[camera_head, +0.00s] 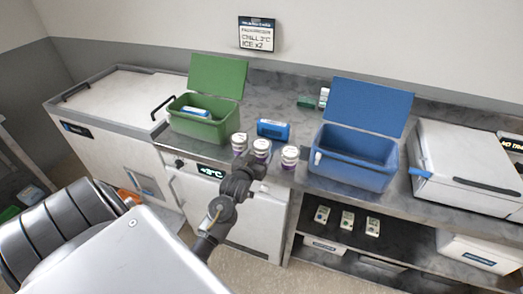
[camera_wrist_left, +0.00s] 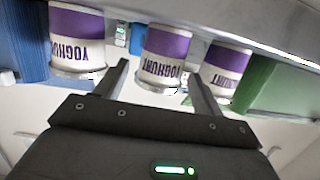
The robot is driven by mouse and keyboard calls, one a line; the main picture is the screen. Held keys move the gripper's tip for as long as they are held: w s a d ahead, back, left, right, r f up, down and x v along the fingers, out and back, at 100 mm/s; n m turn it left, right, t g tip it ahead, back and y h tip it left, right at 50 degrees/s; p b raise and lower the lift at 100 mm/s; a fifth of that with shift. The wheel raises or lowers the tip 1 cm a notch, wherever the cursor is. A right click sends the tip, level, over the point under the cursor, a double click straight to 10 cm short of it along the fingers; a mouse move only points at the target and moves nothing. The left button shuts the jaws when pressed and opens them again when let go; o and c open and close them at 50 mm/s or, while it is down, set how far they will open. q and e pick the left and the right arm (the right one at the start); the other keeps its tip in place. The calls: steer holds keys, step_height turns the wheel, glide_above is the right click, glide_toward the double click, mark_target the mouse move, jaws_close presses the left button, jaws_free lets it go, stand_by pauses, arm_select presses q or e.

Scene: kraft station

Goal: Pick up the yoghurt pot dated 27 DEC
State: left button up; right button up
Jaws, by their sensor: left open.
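Three white yoghurt pots with purple bands stand in a row at the counter's front edge: a left pot (camera_head: 239,142), a middle pot (camera_head: 261,146) and a right pot (camera_head: 290,154). My left gripper (camera_head: 253,167) is in front of the middle pot. In the left wrist view, which is upside down, my open left gripper (camera_wrist_left: 158,70) has its fingers towards the middle pot (camera_wrist_left: 167,45), with another pot (camera_wrist_left: 78,38) to the left and one (camera_wrist_left: 228,65) to the right. No date is readable on any pot. My right gripper is not in view.
An open green cool box (camera_head: 196,128) stands left of the pots and an open blue one (camera_head: 350,170) right. A blue pack (camera_head: 273,129) lies behind the pots. A white chest (camera_head: 465,168) stands far right. Below, a shelf (camera_head: 335,235) holds several small items.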

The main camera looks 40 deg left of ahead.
mark_target(258, 154)
arm_select(q)
steer(key=shift+w+a+r, duration=0.1)
steer(key=p+x, duration=0.2)
steer(key=x, duration=0.2)
steer(key=shift+w+a, duration=0.1)
steer(key=shift+a, duration=0.1)
steer(key=shift+w+f, duration=0.25)
steer(key=shift+f, duration=0.05)
steer(key=shift+c, duration=0.2)
steer(key=c, duration=0.8)
steer(key=shift+r, duration=0.1)
